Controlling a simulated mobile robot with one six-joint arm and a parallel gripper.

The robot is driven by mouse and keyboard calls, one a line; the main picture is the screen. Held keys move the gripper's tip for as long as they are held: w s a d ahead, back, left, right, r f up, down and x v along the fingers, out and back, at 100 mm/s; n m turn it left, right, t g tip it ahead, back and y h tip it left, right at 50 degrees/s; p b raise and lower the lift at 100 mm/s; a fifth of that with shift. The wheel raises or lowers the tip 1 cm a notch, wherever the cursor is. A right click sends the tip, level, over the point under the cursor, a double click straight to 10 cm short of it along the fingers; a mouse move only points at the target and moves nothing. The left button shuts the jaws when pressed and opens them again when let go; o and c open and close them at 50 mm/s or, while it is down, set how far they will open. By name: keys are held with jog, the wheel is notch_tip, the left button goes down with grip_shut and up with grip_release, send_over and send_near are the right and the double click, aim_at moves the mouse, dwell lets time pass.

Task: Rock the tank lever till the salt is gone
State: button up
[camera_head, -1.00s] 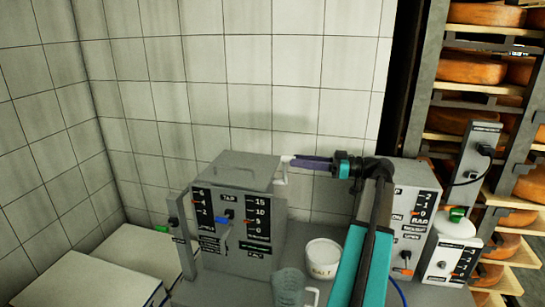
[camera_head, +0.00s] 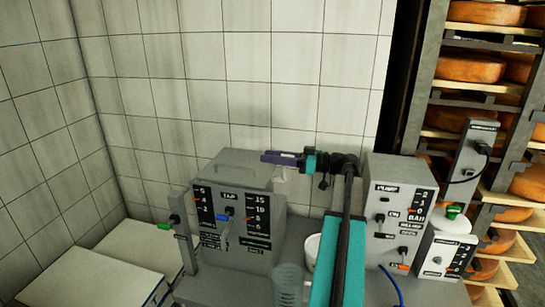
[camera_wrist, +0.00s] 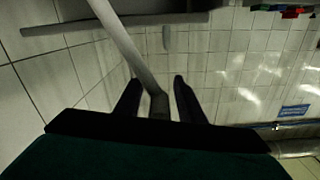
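The tank is a grey lidded box (camera_head: 237,219) left of centre in the head view, with two scales and a tap switch on its front. A pale grey lever (camera_head: 279,176) shows at its upper right side, partly covered by my gripper (camera_head: 268,157). In the wrist view the lever is a grey bar (camera_wrist: 126,45) whose end runs between the two fingers. My gripper (camera_wrist: 157,85) is open around it, with gaps visible beside the bar. The white salt tub (camera_head: 311,250) stands right of the tank, mostly hidden by my arm. Its contents cannot be seen.
A greenish clear jug (camera_head: 288,283) stands in front of the tank. A grey pump box (camera_head: 385,171) stands close on the right, with a smaller unit (camera_head: 441,250) beside it. Cheese shelves (camera_head: 468,97) are at far right. A tiled wall (camera_head: 250,80) is behind.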

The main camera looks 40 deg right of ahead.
jog(key=shift+f, duration=0.1)
grip_shut()
